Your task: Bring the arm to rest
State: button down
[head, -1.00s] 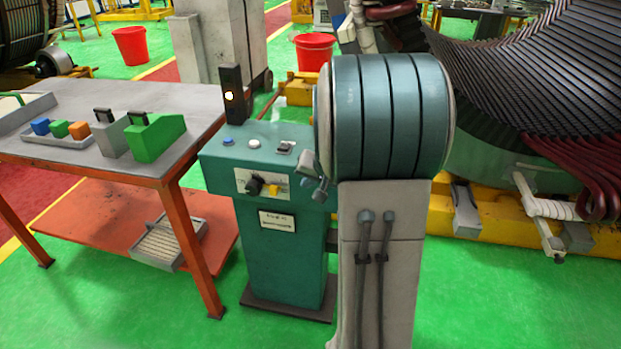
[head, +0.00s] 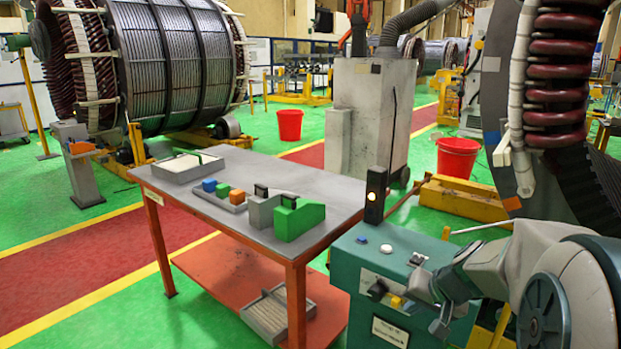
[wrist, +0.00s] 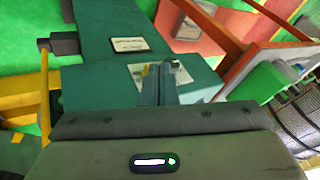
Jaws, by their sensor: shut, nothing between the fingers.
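My arm reaches in from the right edge of the head view, bent, in front of the teal control cabinet (head: 350,262). My gripper (wrist: 168,76) shows in the wrist view with its two fingers together, nothing between them, over the cabinet's front panel. The cabinet top carries a blue button (head: 361,239), a white button (head: 386,248) and a switch (head: 417,259). A black knob (head: 377,290) and a yellow part (head: 397,301) are on its front.
A grey-topped table (head: 250,241) with an orange frame stands left of the cabinet. It holds a tray of coloured blocks (head: 222,200) and a green block (head: 300,220). Open green floor lies at left.

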jog(key=s+a+r+n+g+h+p, duration=0.1)
jog(key=s+a+r+n+p, duration=0.1)
jog(key=s, duration=0.7)
jog(key=s+a+r+n+g+h+p, duration=0.1)
jog(key=s+a+r+p, duration=0.3)
jog(key=s, duration=0.5)
notch_tip(320, 180, up, 3)
jog(key=shift+a+f+n+g+h, duration=0.1)
jog(key=shift+a+n+g+h, duration=0.45)
jog(key=shift+a, duration=0.55)
